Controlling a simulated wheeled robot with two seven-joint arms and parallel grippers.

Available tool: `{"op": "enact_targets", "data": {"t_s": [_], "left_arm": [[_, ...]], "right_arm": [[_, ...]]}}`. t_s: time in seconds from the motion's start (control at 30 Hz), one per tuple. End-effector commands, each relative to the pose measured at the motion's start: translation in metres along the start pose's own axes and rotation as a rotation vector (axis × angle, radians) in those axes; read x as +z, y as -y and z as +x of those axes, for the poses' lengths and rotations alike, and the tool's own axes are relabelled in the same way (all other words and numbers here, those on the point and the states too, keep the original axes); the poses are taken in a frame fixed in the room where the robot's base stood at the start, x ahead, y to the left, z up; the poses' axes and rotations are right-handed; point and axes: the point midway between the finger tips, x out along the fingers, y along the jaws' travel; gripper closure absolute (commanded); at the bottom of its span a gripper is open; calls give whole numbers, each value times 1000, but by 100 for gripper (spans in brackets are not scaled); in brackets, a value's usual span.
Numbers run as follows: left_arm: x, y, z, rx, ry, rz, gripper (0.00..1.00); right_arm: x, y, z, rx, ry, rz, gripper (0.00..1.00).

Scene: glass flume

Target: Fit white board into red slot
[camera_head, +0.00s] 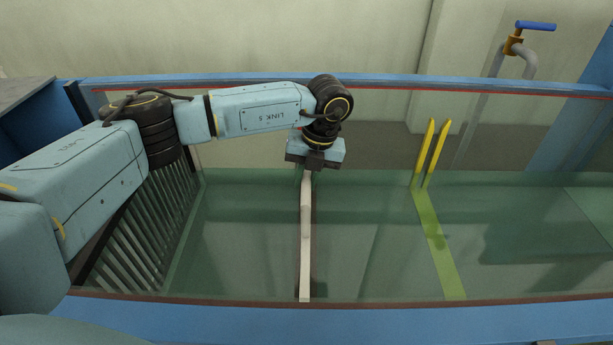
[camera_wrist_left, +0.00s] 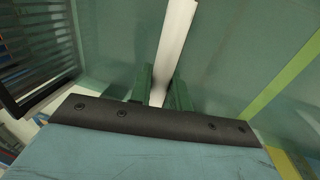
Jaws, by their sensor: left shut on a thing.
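The white board (camera_head: 305,240) runs from my left gripper toward the near glass, seen nearly edge-on inside the flume. My left gripper (camera_head: 307,169) is shut on its far end. In the left wrist view the board (camera_wrist_left: 176,38) stands between the two green fingers of the gripper (camera_wrist_left: 160,88). A thin dark reddish-brown strip shows along the board; I cannot tell whether it is the red slot or the board's own side. No other red slot shows clearly. My right gripper is out of view.
A yellow slot (camera_head: 437,240) with two upright yellow posts crosses the flume right of the board. A dark bar rack (camera_head: 140,230) stands at the left. Blue rails (camera_head: 400,322) edge the glass. A blue-handled tap (camera_head: 535,26) is at the back right.

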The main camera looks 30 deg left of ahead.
Motion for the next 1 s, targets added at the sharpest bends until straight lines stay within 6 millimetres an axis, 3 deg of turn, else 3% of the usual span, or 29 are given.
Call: {"op": "enact_targets", "data": {"t_s": [0.4,0.43,0.6,0.87,1.0], "left_arm": [[1,2,6,-3,3,0,100],[1,2,6,-3,3,0,78],[1,2,6,-1,2,0,56],[-1,1,9,2,-2,1,56],[0,2,-2,1,1,0,56]], "right_arm": [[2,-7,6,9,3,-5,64],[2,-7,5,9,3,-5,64],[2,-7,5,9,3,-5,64],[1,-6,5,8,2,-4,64],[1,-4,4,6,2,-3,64]]}}
